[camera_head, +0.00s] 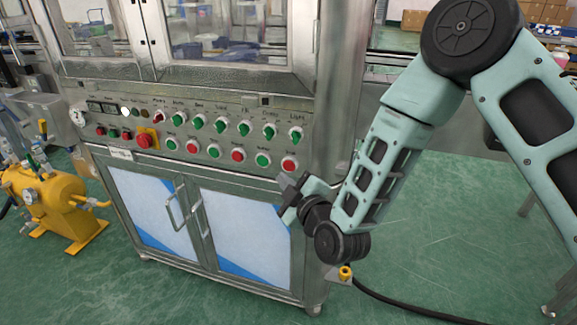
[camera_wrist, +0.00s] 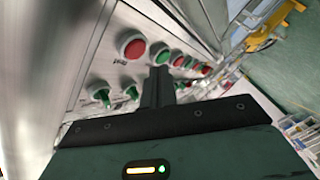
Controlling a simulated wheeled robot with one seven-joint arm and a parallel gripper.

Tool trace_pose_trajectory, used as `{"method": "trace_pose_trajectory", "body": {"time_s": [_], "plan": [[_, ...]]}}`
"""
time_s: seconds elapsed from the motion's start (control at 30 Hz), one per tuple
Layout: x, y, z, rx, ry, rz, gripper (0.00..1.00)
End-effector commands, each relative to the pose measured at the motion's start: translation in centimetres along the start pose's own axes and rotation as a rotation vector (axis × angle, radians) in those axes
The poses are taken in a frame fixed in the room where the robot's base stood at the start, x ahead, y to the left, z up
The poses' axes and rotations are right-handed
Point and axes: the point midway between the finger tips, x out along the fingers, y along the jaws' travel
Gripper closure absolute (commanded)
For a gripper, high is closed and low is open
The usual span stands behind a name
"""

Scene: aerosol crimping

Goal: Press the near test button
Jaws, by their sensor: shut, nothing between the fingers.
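A row of round green and red push buttons runs along the lower part of the machine's metal control panel (camera_head: 225,133). The right-end button is red (camera_head: 289,164) and is the closest to my gripper; a large red button also shows in the wrist view (camera_wrist: 133,48). A green button (camera_head: 263,160) sits to its left. The labels are too small to tell which is the test button. My gripper (camera_head: 284,200) is shut and empty, just below and in front of the right end of the row. Its fingertips (camera_wrist: 159,72) appear apart from the buttons.
Green turn knobs (camera_head: 244,128) sit in a row above the buttons. Cabinet doors with a handle (camera_head: 175,212) are below. A yellow tank (camera_head: 55,200) stands at the left. A black cable (camera_head: 410,312) lies on the open green floor at the right.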

Motion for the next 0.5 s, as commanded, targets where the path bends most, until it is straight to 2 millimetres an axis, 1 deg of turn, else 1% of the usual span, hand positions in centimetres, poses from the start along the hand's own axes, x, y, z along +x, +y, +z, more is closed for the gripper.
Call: {"method": "trace_pose_trajectory", "body": {"time_s": [0.2, 0.5], "plan": [[1.06, 0.76, 0.75, 0.000, 0.001, 0.000, 1.00], [1.22, 0.90, 0.88, 0.000, 0.001, 0.000, 1.00]]}}
